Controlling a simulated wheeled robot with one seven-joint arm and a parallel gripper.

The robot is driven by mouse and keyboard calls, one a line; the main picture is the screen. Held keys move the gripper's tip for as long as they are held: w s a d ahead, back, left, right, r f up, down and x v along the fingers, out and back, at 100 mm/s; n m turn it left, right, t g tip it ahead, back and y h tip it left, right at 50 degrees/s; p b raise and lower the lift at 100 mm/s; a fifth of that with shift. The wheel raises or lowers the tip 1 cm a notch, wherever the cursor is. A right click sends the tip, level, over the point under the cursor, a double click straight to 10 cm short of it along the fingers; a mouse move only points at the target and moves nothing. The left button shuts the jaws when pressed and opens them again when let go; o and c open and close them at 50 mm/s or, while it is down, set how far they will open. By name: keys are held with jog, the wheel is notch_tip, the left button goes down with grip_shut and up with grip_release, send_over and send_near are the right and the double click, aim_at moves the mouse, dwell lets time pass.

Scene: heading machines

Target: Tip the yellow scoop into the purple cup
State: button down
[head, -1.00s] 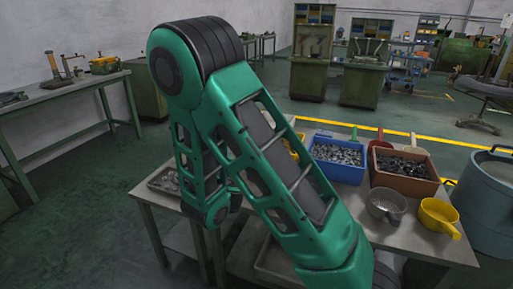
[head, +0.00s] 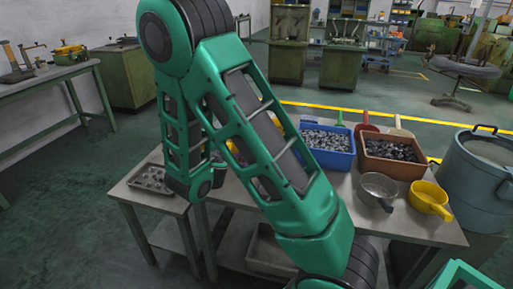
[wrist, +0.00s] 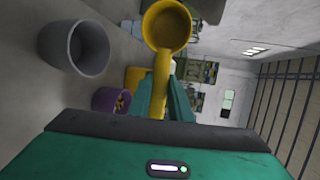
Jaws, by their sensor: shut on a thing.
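My gripper (wrist: 165,84) is shut on the handle of a yellow scoop (wrist: 167,27) in the wrist view. The scoop's round bowl extends beyond the fingers, and its contents cannot be made out. The purple cup (wrist: 107,100) is in the wrist view, left of the fingers and apart from the scoop, with small yellowish pieces inside. In the head view my arm hides the gripper and the held scoop, and I cannot make out the purple cup.
A blue bin (head: 330,157) and a brown bin (head: 392,170) of metal pieces stand on the table. A grey scoop (head: 379,186) and another yellow scoop (head: 430,199) lie in front. A blue drum (head: 478,180) stands right. A grey bucket (wrist: 76,48) is in the wrist view.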

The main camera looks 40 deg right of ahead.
jog(key=s+d+f+m+g+h, duration=0.1)
jog(key=s+d+m+g+h, duration=0.1)
jog(key=s+d+m+g, duration=0.3)
jog(key=s+d+m+g+h, duration=0.1)
jog(key=s+d, duration=0.2)
jog(key=d, duration=0.4)
jog(key=w+d+r+g+y, duration=0.2)
jog(key=g+y, duration=0.4)
jog(key=y, duration=0.6)
jog(key=shift+d+r+g, duration=0.4)
jog(key=shift+d+r, duration=0.4)
jog(key=shift+r, duration=0.5)
